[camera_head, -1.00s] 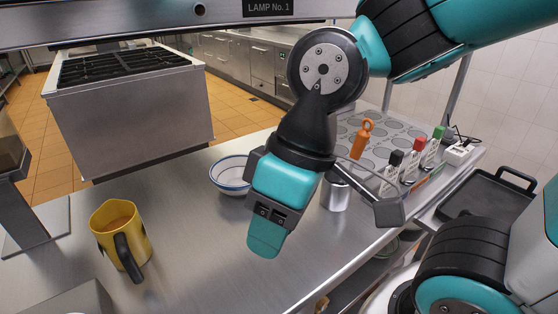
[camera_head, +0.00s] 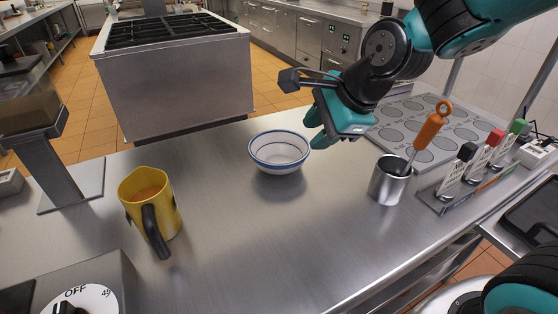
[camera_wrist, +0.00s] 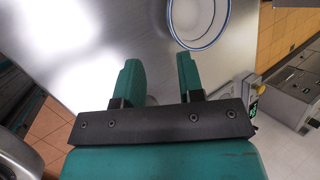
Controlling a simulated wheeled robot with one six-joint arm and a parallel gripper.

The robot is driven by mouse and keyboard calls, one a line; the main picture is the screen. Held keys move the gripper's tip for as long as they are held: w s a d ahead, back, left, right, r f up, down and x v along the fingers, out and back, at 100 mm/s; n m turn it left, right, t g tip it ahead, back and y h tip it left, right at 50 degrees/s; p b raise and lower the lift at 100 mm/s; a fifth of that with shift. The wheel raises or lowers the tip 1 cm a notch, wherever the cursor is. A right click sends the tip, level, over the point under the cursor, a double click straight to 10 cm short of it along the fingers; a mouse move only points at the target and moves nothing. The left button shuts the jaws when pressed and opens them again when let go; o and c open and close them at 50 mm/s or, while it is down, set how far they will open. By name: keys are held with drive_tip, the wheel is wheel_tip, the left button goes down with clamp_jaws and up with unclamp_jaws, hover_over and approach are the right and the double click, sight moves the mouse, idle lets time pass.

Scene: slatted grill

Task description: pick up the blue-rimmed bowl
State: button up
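The blue-rimmed bowl (camera_head: 279,152) is white and stands upright on the steel counter. In the wrist view the bowl (camera_wrist: 200,22) shows at the top, partly cut off by the frame edge, beyond the right finger. My gripper (camera_head: 318,130) is just to the right of the bowl in the head view, above the counter, and appears apart from it. In the wrist view the two teal fingers of my gripper (camera_wrist: 158,78) stand apart with nothing between them.
A yellow mug (camera_head: 150,208) stands left on the steel counter (camera_head: 230,240). A metal cup (camera_head: 389,182) with an orange-handled tool (camera_head: 432,126) stands right. The counter in front of the bowl is clear.

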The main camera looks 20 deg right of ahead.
drive_tip(key=w+m, duration=0.1)
drive_tip(key=m, duration=0.1)
approach(281, 164)
drive_tip(key=s+x, duration=0.1)
drive_tip(key=x, duration=0.4)
drive_tip(key=shift+t, duration=0.3)
drive_tip(key=shift+w+d+p+x, duration=0.15)
drive_tip(key=shift+p+x, duration=0.1)
drive_tip(key=shift+x, duration=0.8)
drive_tip(key=shift+w+p+x, duration=0.1)
drive_tip(key=shift+p+x, duration=0.1)
drive_tip(key=shift+x, duration=0.8)
drive_tip(key=shift+w+d+p+x, duration=0.15)
drive_tip(key=shift+p+x, duration=0.1)
drive_tip(key=shift+x, duration=0.8)
drive_tip(key=shift+r, duration=0.15)
drive_tip(key=shift+c, duration=0.2)
clamp_jaws()
